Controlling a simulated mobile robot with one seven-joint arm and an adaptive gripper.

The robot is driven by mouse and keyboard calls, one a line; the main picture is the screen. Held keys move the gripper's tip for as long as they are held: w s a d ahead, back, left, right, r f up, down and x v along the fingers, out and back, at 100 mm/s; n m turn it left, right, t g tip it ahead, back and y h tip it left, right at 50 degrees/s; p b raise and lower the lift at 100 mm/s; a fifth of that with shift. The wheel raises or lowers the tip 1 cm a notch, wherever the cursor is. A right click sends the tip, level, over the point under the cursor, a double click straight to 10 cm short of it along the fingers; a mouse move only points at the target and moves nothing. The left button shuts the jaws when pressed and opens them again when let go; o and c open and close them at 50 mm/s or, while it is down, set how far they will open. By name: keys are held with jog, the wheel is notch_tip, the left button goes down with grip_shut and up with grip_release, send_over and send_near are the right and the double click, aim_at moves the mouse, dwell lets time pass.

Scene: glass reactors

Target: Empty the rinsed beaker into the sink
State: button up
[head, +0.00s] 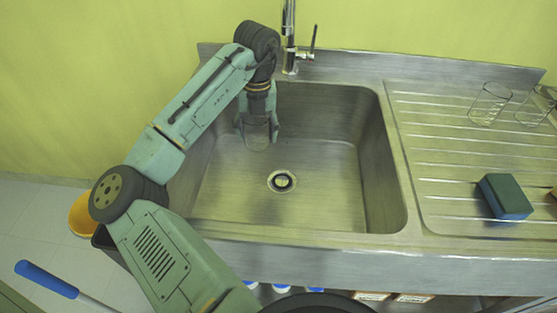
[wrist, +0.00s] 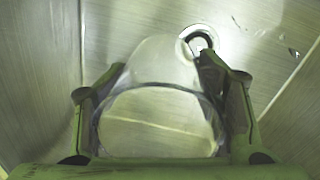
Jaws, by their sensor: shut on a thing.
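My gripper (head: 257,128) hangs down inside the sink basin (head: 325,200), near its back left corner, with its fingers on both sides of a clear glass beaker (head: 257,143). In the wrist view my gripper (wrist: 161,85) is shut on the beaker (wrist: 160,65), with one finger at each side of the glass. A wide round edge of the beaker faces the camera, and its far part extends toward the drain. I cannot tell how far it is tilted or whether liquid is in it. The drain (head: 282,181) lies in front and right of the beaker; it also shows in the wrist view (wrist: 198,41).
A tap (head: 290,45) stands behind the basin, close right of my arm. The ribbed drainboard (head: 425,155) on the right holds clear glassware (head: 489,104) and a blue-green sponge (head: 505,196). The basin floor is otherwise clear. A blue-handled tool (head: 47,279) is at lower left.

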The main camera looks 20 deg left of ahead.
aim_at(261, 127)
jog(key=shift+r, duration=0.1)
jog(key=shift+s+d+r+t+y, duration=0.4)
jog(key=shift+d+r+t+y, duration=0.1)
jog(key=shift+t+y, duration=0.35)
jog(key=shift+s+d+r+t+y, duration=0.4)
jog(key=shift+r+t+y, duration=0.1)
jog(key=shift+t+y, duration=0.3)
jog(key=shift+s+d+t+y+b, duration=0.15)
jog(key=shift+s+t+y+b, duration=0.2)
jog(key=shift+b, duration=0.85)
jog(key=b, duration=0.1)
jog(key=r+t+y+b, duration=0.1)
jog(key=shift+s+d+b, duration=0.25)
jog(key=shift+d+b, duration=0.1)
jog(key=shift+b, duration=0.05)
jog(key=r+t+y+b, duration=0.1)
jog(key=t+y+b, duration=0.1)
jog(key=b, duration=0.3)
jog(key=shift+r, duration=0.3)
jog(key=shift+d+r+t+y+b, duration=0.1)
jog(key=shift+r+t+y+b, duration=0.2)
jog(key=shift+r+t+b, duration=0.1)
jog(key=shift+s+r+b, duration=0.1)
jog(key=shift+b, duration=0.3)
jog(key=shift+d+r+t+y+b, duration=0.1)
jog(key=shift+r+t+y+b, duration=0.85)
jog(key=shift+b, duration=1.2)
jog(key=shift+s+f+t, duration=0.1)
jog(key=shift+f+t, duration=0.05)
jog(key=shift+t, duration=0.1)
